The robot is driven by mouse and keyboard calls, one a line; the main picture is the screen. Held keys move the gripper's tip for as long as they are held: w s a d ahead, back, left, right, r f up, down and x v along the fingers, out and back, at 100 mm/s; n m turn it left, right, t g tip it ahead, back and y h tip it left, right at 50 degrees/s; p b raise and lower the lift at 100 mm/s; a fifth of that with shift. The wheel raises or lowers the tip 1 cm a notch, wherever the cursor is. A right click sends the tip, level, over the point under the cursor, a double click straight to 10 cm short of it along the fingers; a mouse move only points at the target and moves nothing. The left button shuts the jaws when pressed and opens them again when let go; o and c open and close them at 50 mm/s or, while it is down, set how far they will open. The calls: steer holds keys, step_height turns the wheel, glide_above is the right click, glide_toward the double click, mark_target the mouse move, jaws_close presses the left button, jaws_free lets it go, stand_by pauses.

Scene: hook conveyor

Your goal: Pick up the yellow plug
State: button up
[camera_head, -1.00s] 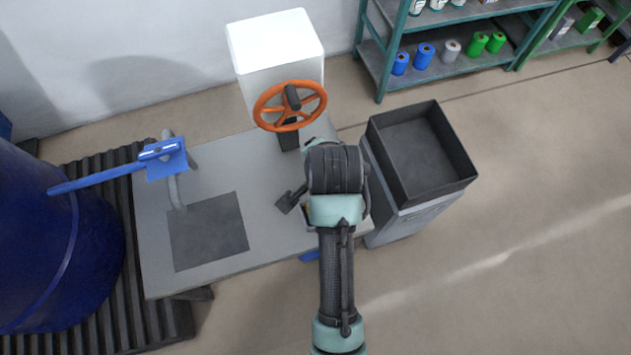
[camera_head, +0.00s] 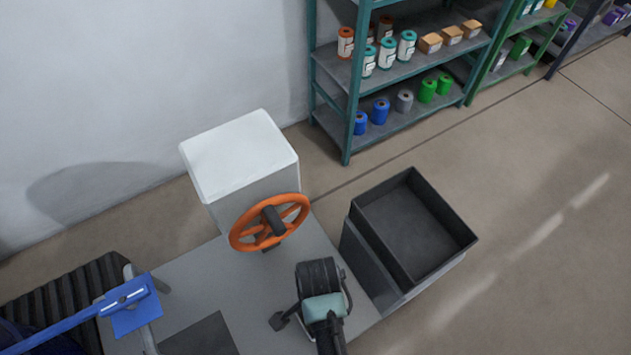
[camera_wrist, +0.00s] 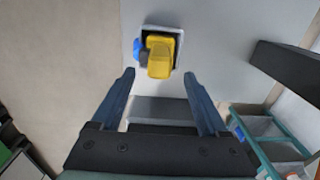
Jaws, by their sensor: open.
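The yellow plug (camera_wrist: 160,55) sits in a square recess in the grey surface in the wrist view, beside a blue and dark part. My gripper (camera_wrist: 159,75) is open, with one finger to each side just below the plug in the picture. The fingers do not touch it, and nothing is between them. In the head view, my wrist (camera_head: 320,285) is above the right part of the grey table (camera_head: 195,275), and it hides the plug and the fingertips.
An orange handwheel (camera_head: 268,222) and a white box (camera_head: 240,160) stand behind my wrist. A black open bin (camera_head: 375,245) is at the right of the table. A blue-handled tool (camera_head: 130,305) is at left. Shelves (camera_head: 345,140) hold cans and boxes; floor at right is clear.

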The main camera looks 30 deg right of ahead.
step_height(320, 180, down, 8)
steer(key=shift+r+b, duration=0.15)
steer(key=shift+b, duration=0.7)
jaws_close()
